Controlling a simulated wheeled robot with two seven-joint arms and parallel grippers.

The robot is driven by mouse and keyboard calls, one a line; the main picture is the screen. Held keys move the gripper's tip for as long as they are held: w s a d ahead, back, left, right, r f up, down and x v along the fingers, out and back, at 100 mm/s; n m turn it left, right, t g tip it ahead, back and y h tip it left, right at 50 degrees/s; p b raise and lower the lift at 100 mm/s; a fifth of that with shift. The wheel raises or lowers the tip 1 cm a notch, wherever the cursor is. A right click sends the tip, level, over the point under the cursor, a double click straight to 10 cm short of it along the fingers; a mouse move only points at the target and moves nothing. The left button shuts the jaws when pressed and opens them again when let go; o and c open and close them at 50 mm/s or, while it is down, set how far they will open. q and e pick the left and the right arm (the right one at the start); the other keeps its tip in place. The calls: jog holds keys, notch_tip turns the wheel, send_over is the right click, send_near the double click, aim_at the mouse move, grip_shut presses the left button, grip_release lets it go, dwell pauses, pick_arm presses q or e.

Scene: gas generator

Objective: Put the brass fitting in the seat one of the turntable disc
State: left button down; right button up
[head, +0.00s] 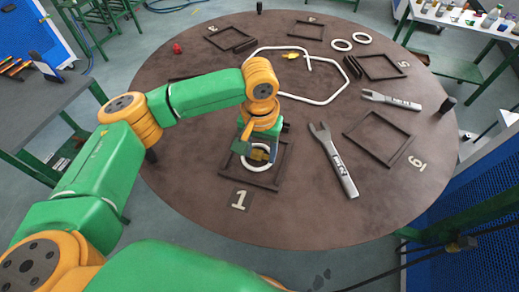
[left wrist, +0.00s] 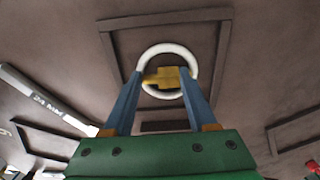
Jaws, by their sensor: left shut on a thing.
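The brass fitting (left wrist: 165,77) is held between the blue fingers of my left gripper (left wrist: 160,82); it also shows as a small yellow piece in the head view (head: 260,154). Seat one is the dark square frame (head: 277,179) by the label "1" (head: 240,200) on the brown turntable disc (head: 200,130). A white ring (left wrist: 168,48) shows inside that frame, behind the fitting in the left wrist view. The gripper is over the frame. I cannot tell whether the fitting touches the ring or the disc. My right gripper is not in view.
Two wrenches (head: 335,165) (head: 390,100) lie right of seat one. A white bent tube (head: 325,103) with a yellow piece (head: 292,55), two white rings (head: 362,38) and a red object (head: 177,48) lie farther back. Another empty frame (head: 408,145) is at the right.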

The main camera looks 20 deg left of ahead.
aim_at(260, 153)
pick_arm(q)
jog(key=shift+c, duration=1)
grip_release()
jog(key=shift+s+a+f, duration=0.1)
jog(key=shift+s+f, duration=0.4)
jog(key=shift+f, duration=0.25)
jog(key=shift+w+r+b, duration=0.25)
jog(key=shift+r+b, duration=0.15)
jog(key=r, duration=0.4)
jog(key=w+r, duration=0.1)
jog(key=r, duration=0.1)
jog(key=shift+r+b, duration=0.35)
notch_tip(260, 153, up, 6)
jog(key=shift+s+p, duration=0.2)
jog(key=shift+p, duration=0.15)
